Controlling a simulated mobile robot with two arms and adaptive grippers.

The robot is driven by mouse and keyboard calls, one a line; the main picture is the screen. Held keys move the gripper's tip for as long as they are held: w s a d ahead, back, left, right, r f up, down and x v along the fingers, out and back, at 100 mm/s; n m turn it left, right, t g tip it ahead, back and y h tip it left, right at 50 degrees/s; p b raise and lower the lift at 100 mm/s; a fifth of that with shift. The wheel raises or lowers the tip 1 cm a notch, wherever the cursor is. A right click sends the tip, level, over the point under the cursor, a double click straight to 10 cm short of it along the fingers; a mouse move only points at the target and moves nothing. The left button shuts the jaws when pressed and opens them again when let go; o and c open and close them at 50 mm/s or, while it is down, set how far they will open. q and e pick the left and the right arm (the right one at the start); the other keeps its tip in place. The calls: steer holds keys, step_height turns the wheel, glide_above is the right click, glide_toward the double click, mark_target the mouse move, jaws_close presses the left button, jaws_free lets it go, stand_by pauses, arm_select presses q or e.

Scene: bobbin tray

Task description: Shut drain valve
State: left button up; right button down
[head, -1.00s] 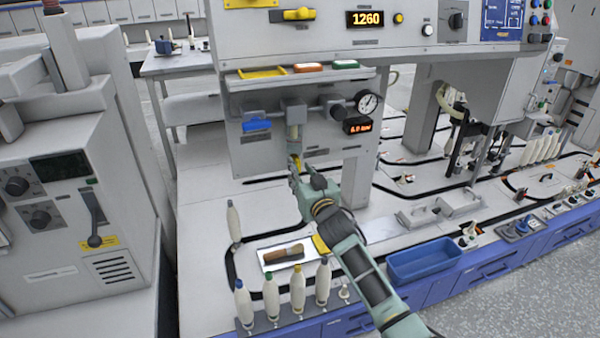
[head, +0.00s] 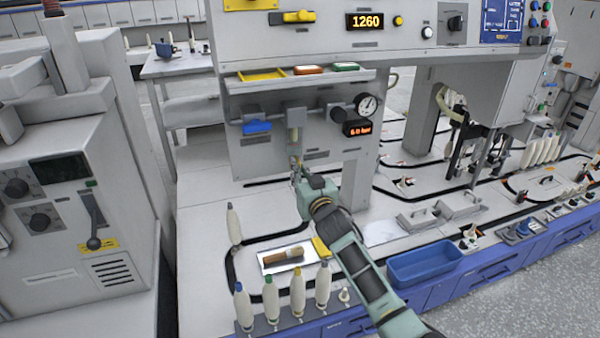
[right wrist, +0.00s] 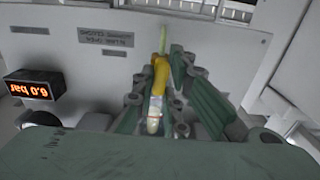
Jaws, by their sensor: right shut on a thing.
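The drain valve shows best in the right wrist view as a yellow handle (right wrist: 159,72) with a pale, rounded end, in front of the grey panel. My right gripper (right wrist: 162,100) has its green-and-grey fingers on both sides of the handle and is shut on it. In the head view, the right gripper (head: 297,172) is just below the pale filter bowl (head: 295,118) on the panel. There its fingers mostly hide the handle, so its exact angle cannot be told. My left gripper is not in view.
A blue lever (head: 257,127) sits left of the bowl; a round gauge (head: 367,105) and red display (head: 357,128) sit right.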

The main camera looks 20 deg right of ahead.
steer(key=shift+n, duration=0.3)
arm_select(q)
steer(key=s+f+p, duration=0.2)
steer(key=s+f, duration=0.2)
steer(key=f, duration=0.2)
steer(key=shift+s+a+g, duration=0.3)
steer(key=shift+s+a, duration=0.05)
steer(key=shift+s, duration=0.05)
arm_select(e)
steer(key=shift+n, duration=8.8)
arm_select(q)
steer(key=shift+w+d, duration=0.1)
arm_select(e)
steer(key=c, duration=1.8)
jaws_free()
